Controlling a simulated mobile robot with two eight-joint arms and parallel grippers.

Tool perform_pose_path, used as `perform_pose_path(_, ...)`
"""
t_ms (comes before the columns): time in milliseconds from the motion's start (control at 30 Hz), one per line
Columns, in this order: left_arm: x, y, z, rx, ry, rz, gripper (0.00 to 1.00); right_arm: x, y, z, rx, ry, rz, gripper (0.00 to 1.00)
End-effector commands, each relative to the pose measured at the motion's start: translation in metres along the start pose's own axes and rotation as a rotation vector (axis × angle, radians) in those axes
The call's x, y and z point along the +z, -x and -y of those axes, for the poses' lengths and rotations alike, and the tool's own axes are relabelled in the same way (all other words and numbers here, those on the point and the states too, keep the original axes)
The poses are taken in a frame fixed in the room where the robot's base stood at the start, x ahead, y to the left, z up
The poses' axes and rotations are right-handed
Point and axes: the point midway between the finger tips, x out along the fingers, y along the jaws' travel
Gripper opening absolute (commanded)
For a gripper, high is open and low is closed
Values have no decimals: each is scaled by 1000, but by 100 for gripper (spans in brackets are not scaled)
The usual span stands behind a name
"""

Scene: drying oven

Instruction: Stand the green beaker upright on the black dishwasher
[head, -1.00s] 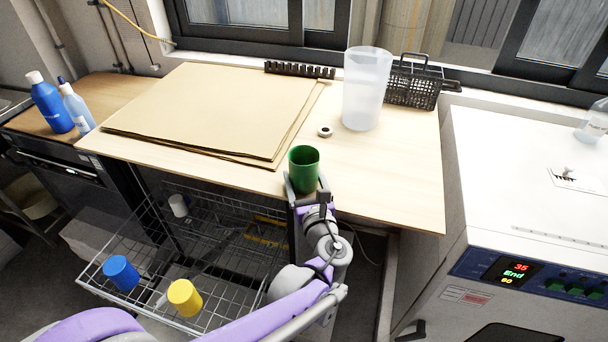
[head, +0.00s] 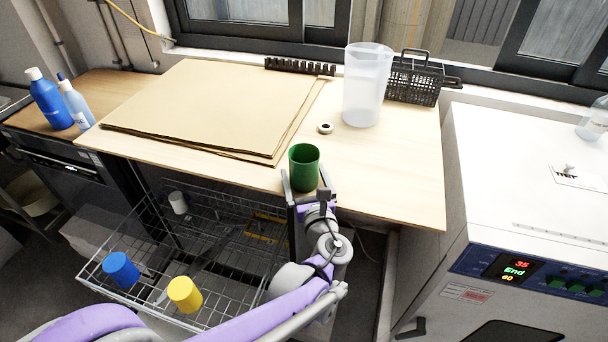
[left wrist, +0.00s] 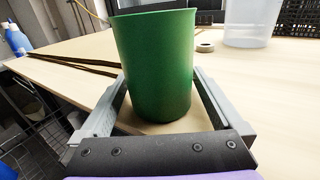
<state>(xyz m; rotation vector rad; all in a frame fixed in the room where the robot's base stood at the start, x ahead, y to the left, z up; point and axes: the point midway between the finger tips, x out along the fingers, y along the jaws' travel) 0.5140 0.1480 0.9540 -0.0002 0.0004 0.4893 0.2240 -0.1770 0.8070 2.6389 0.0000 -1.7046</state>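The green beaker (head: 304,167) stands upright, mouth up, near the front edge of the light wooden worktop (head: 400,180). My left gripper (head: 306,184) is low at the front edge, with one finger on each side of the beaker. In the left wrist view the beaker (left wrist: 155,65) stands between the spread fingers of the gripper (left wrist: 160,108), with gaps beside its base. A black-fronted appliance (head: 60,172) stands at the left under another wooden top; I cannot tell if it is the dishwasher. My right gripper is out of view.
A wire rack (head: 215,310) below the worktop holds a blue cup (head: 121,270), a yellow cup (head: 184,295) and a white cup (head: 178,202). Brown boards (head: 215,105), a small ring (head: 325,128), a clear container (head: 366,85) and a black basket (head: 413,82) are behind the beaker.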

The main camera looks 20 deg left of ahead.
Motion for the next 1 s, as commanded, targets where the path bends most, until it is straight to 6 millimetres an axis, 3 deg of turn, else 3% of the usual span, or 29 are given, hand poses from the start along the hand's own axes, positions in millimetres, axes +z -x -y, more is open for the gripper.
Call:
perform_pose_path(267, 0, 16, 1, -3, 1, 0, 100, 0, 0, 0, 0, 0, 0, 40)
perform_pose_path(700, 0, 96, 1, -3, 1, -1, 100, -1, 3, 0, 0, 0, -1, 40)
perform_pose_path(1000, 0, 108, 0, 0, 0, 0, 100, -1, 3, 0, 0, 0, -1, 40)
